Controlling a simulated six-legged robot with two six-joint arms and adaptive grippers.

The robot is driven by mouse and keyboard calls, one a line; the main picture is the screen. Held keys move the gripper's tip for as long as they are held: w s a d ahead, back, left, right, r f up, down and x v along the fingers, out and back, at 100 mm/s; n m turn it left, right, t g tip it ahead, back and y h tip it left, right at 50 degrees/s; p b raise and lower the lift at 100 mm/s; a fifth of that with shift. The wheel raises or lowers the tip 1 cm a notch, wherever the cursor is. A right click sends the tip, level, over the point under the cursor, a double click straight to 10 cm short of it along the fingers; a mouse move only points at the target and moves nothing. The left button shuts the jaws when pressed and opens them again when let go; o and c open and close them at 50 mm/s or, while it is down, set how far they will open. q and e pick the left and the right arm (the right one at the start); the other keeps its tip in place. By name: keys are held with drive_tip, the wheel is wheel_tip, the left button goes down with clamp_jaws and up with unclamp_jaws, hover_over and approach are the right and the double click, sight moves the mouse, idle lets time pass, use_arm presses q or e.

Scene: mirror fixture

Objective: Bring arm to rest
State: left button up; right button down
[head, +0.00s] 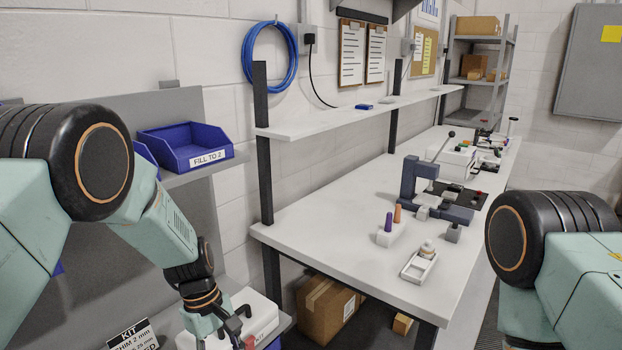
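My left arm comes in from the left and bends down to the lower shelf. My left gripper (240,328) is at the bottom edge of the picture, in front of a white box marked KIT (262,314). Its dark fingers are small and partly cut off, so I cannot tell whether they are open or shut. A small reddish thing shows by the fingers; whether it is held is unclear. My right arm shows at the lower right as a dark joint and pale green links. My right gripper is out of view.
A white workbench (310,238) holds a grey-blue fixture with a lever (436,195), a white block with purple and orange pegs (391,234) and a small white tray (419,266). A blue bin marked FILL TO 2 (186,147) sits beside my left arm. A cardboard box (325,312) is under the bench.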

use_arm(q)
wheel_tip(320, 180, down, 3)
drive_tip(key=w+a+m+t+y, duration=0.1)
drive_tip(key=w+a+m+t, duration=0.1)
drive_tip(key=a+m+t, duration=0.1)
drive_tip(key=s+a+f+m+t+y+b, duration=0.1)
drive_tip(key=s+a+f+m+b, duration=0.15)
drive_tip(key=s+f, duration=0.3)
drive_tip(key=s+a+f+m+b, duration=0.1)
drive_tip(key=s+f+b, duration=0.2)
drive_tip(key=s+f, duration=0.25)
drive_tip(key=s+f+m+g+b, duration=0.1)
drive_tip(key=s+f+b, duration=0.5)
drive_tip(key=s, duration=0.5)
drive_tip(key=s+f+m+g+b, duration=0.1)
drive_tip(key=s+f+m+b, duration=0.1)
drive_tip(key=s+f+b, duration=0.4)
drive_tip(key=s+f, duration=0.3)
drive_tip(key=s, duration=0.3)
drive_tip(key=shift+d+b, duration=0.25)
drive_tip(key=shift+b, duration=0.1)
drive_tip(key=shift+s, duration=0.15)
